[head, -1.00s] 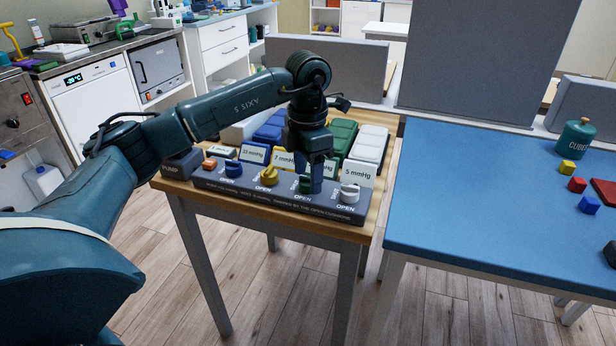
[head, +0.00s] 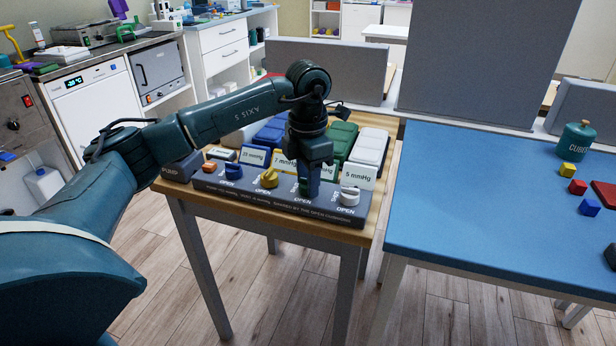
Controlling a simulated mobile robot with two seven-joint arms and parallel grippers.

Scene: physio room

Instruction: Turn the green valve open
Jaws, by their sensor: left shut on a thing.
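A dark valve bar (head: 262,201) lies along the front of the wooden table. It carries an orange knob, a blue valve (head: 233,172), a yellow valve (head: 269,178) and a white valve (head: 349,196). My left gripper (head: 308,188) points down between the yellow and white valves and is shut on the green valve (head: 304,186), which its fingers mostly hide. How far the green valve is turned cannot be seen. "OPEN" labels show along the bar's front. My right gripper is not in view.
Blue, green and white cuffs or pads (head: 367,146) with mmHg cards (head: 358,176) stand close behind the valves. A blue table (head: 470,190) on the right holds a green canister (head: 575,140) and several coloured cubes. Grey panels (head: 330,70) rise behind.

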